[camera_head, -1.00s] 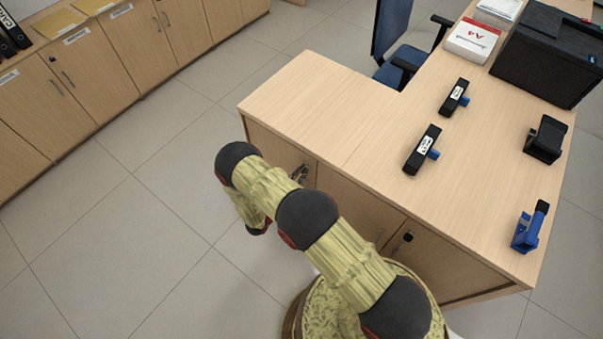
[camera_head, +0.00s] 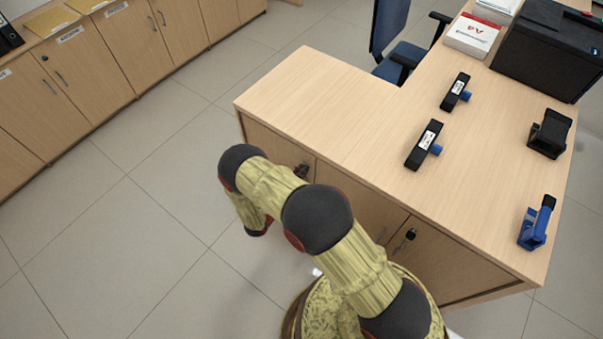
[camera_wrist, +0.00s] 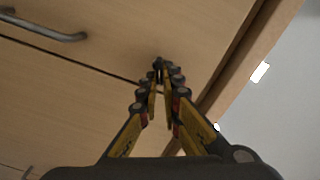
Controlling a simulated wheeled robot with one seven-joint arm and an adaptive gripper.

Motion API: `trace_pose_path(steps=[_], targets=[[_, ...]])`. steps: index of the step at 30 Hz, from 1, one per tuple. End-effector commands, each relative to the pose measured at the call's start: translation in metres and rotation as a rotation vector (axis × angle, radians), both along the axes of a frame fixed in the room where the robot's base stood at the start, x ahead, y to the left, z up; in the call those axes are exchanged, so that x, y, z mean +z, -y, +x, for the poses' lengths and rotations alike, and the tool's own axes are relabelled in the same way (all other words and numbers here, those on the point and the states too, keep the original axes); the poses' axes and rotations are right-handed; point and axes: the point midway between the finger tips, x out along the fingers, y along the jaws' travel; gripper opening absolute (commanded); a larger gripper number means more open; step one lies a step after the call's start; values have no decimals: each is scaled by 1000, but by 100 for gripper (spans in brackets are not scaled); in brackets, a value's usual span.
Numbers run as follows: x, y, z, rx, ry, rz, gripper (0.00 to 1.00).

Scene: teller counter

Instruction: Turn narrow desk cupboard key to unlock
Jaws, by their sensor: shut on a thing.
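The desk cupboard door (camera_head: 262,137) at the left end of the desk is closed. My gripper (camera_head: 302,170) is at its upper right part, partly hidden behind my own arm in the head view. In the wrist view the fingers of my gripper (camera_wrist: 160,78) come together on a small dark key (camera_wrist: 157,62) against the wood front. The key is mostly hidden by the fingertips, and its turn angle cannot be told. A metal door handle (camera_wrist: 45,30) shows at the upper left of the wrist view, apart from the fingers.
Another desk cupboard door (camera_head: 440,262) at the right has a black key (camera_head: 410,235) in it. The desktop (camera_head: 340,110) carries stamps, a blue stapler-like item (camera_head: 535,226), a paper box (camera_head: 471,36) and a printer (camera_head: 550,48). The floor left of the desk is clear.

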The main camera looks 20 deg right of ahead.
Motion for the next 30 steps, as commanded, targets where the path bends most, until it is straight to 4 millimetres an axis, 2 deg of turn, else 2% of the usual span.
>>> trace_pose_path(steps=[15, 30], targets=[[-6, 1, -2, -1, 292, 214, 0], [-7, 1, -2, -1, 360, 264, 0]])
